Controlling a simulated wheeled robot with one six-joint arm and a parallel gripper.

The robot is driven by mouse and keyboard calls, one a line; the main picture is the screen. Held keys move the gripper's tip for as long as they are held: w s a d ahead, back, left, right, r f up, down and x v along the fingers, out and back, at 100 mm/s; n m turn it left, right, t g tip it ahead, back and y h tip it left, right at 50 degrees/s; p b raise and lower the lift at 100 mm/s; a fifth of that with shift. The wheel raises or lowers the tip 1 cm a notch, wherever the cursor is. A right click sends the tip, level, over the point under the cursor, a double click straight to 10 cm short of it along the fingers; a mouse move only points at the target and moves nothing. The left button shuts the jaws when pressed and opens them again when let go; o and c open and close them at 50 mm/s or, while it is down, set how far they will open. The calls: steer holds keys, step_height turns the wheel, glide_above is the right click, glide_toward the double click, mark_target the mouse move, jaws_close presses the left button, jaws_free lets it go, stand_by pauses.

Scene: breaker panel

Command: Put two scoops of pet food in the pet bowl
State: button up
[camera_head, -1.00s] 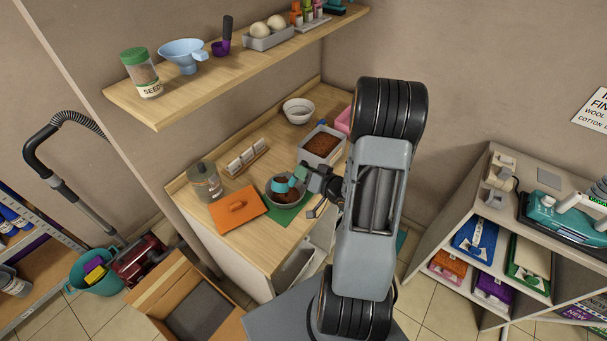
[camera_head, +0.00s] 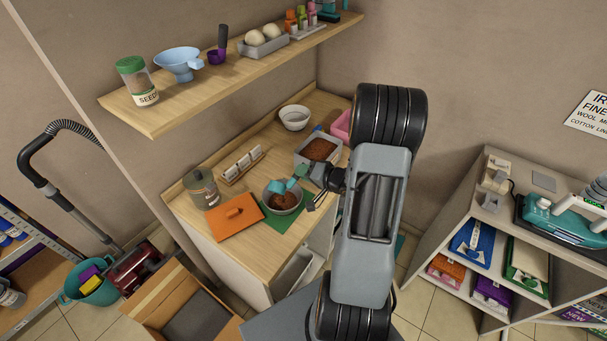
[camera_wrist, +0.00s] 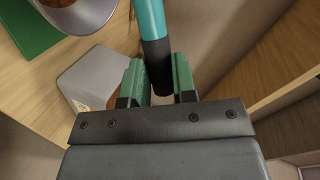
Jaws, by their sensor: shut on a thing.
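My gripper (camera_head: 322,182) is shut on the dark handle end of a teal scoop (camera_head: 277,187); the handle also shows between the green fingers in the wrist view (camera_wrist: 152,50). The scoop's cup is over the back left part of the grey pet bowl (camera_head: 270,204), tilted; I cannot tell whether it still holds food. Brown pet food (camera_head: 284,201) lies in the bowl, which stands on a green mat (camera_head: 276,224). Part of the bowl shows at the top left of the wrist view (camera_wrist: 95,18). A grey bin (camera_head: 302,159) of brown food stands behind the gripper.
An orange lid (camera_head: 235,217) lies left of the bowl, with a glass jar (camera_head: 203,188) behind it. A white rack (camera_head: 241,166), a pale bowl (camera_head: 294,117) and a pink container (camera_head: 340,127) stand farther back. A wall shelf (camera_head: 200,100) hangs above the counter.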

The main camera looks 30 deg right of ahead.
steer(key=shift+w+d+f+m+g+y, duration=0.4)
steer(key=shift+f+m+g+y, duration=0.15)
steer(key=shift+m, duration=0.4)
steer(key=shift+w+d+f+m+g+y, duration=0.25)
steer(key=shift+d+f+m+g+y, duration=0.2)
steer(key=shift+m, duration=0.55)
steer(key=shift+w+d+f+m+g+y, duration=0.35)
steer(key=shift+f+m+g+y, duration=0.2)
steer(key=shift+m, duration=0.4)
steer(key=o, duration=0.3)
steer(key=c, duration=0.3)
steer(key=shift+s+a+r+n+t+h, duration=0.15)
steer(key=shift+r+n+t+h, duration=0.15)
steer(key=shift+r+n, duration=0.3)
steer(key=shift+s+a+r+n+t+h, duration=0.1)
steer(key=shift+a+r+n+t+h, duration=0.25)
steer(key=shift+r, duration=0.35)
steer(key=shift+s+r+n+t+h, duration=0.1)
steer(key=shift+s+r+n+h, duration=0.1)
steer(key=shift+r+n, duration=0.4)
steer(key=shift+r, duration=0.1)
steer(key=shift+s+a+r+n+t+h+b, duration=0.2)
steer(key=shift+a+r+n+t+h, duration=0.1)
steer(key=shift+r+n, duration=0.25)
steer(key=shift+s+a+r+n+t+h+b, duration=0.2)
steer(key=shift+a+r+n+t+h+b, duration=0.1)
steer(key=shift+r+n, duration=0.15)
steer(key=shift+s+a+r+n+t+h+b, duration=0.2)
steer(key=shift+r+n+t, duration=0.1)
steer(key=shift+r+n, duration=0.25)
